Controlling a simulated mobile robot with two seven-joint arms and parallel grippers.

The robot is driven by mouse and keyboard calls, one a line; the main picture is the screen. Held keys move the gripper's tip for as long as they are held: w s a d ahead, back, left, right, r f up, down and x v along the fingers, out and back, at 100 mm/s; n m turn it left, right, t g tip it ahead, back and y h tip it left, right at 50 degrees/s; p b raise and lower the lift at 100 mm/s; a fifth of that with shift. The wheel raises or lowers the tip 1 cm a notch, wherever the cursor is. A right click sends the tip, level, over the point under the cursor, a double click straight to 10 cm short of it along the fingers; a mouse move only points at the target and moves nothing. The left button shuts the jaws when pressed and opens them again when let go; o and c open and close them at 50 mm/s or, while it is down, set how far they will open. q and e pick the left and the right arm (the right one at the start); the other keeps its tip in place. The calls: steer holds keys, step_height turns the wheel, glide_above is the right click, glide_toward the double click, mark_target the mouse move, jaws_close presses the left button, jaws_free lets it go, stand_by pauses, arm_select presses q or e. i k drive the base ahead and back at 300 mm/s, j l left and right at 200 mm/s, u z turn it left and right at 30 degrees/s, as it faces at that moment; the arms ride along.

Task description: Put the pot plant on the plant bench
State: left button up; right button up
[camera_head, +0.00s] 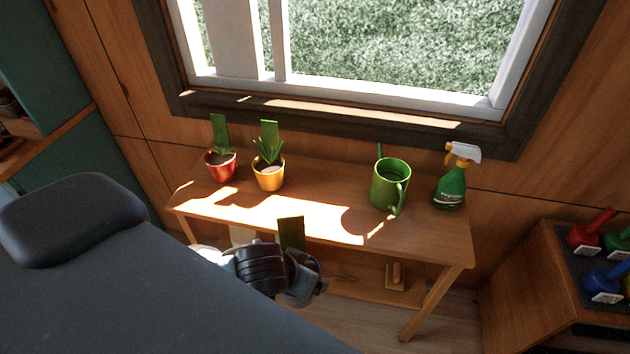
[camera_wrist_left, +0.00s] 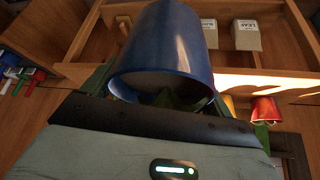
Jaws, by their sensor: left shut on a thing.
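My left gripper (camera_head: 305,283) is shut on a pot plant in front of the bench's near edge. In the left wrist view the pot is a blue pot (camera_wrist_left: 165,45), with some green plant showing inside its rim. In the head view a flat green leaf (camera_head: 291,232) rises above the gripper; the pot is mostly hidden behind the gripper. The plant bench (camera_head: 320,222) is a wooden table under the window. A red pot plant (camera_head: 220,166) and a yellow pot plant (camera_head: 268,177) stand at its left. My right gripper is not in view.
A green watering can (camera_head: 388,187) and a green spray bottle (camera_head: 451,187) stand on the bench's right part. The bench top between yellow pot and can is clear. A wooden stand with coloured items (camera_head: 590,235) is at the right. Small labelled boxes (camera_wrist_left: 246,35) show in the wrist view.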

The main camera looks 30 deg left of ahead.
mark_target(308, 200)
steer(key=i+l+u, duration=0.1)
steer(key=i+u, duration=0.2)
steer(key=i+l+u, duration=0.55)
steer(key=i+l, duration=0.1)
steer(key=i, duration=0.1)
